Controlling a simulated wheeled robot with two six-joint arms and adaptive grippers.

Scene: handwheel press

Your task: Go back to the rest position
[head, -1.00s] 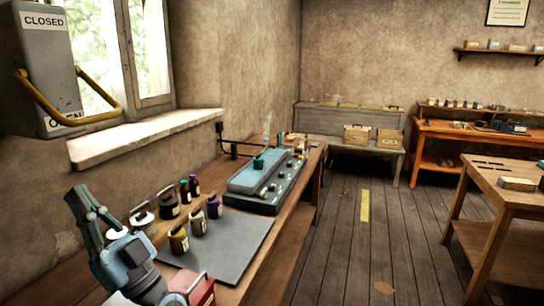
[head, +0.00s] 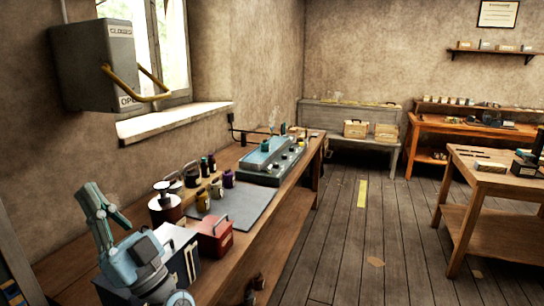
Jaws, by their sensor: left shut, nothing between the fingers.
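My left gripper (head: 104,208) is at the lower left of the head view, raised at the near end of the wooden workbench (head: 240,262). It is shut and empty, and it touches none of the bench items as far as I can tell. My right gripper is not in view.
A red box (head: 213,236), a dark blue box (head: 180,252) and a round-topped dark device (head: 165,203) stand near my left arm. Several small bottles stand by the grey mat (head: 240,205). A grey wall box with a yellow handle (head: 105,65) hangs above.

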